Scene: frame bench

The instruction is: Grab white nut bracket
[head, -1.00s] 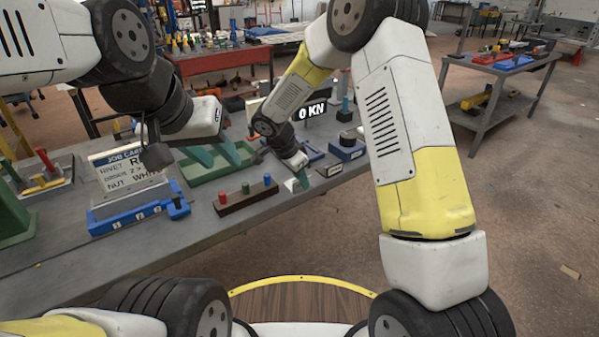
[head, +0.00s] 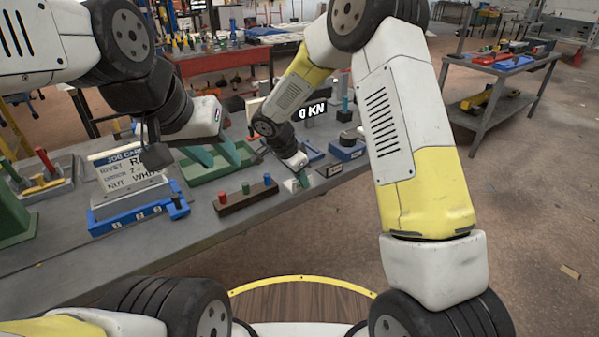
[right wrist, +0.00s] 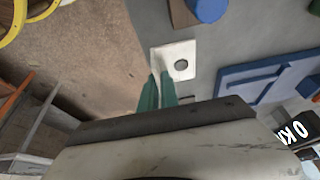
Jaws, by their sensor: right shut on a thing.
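The white nut bracket (right wrist: 180,58) is a small white angled plate with a round hole, seen in the right wrist view near the bench edge. My right gripper (right wrist: 157,88) has its teal fingers shut on the bracket's upright flange. In the head view the right gripper (head: 302,177) is low at the front edge of the bench, and the bracket is hard to make out there. My left gripper (head: 216,155) is over the green tray (head: 205,178), with its teal fingers apart and nothing visible between them.
A dark block with coloured pegs (head: 246,195) sits left of my right gripper. A blue stand with a job card (head: 130,213) is further left. A blue block (head: 347,150) and a "0 KN" display (head: 312,110) stand to the right and behind. Open floor lies right of the bench.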

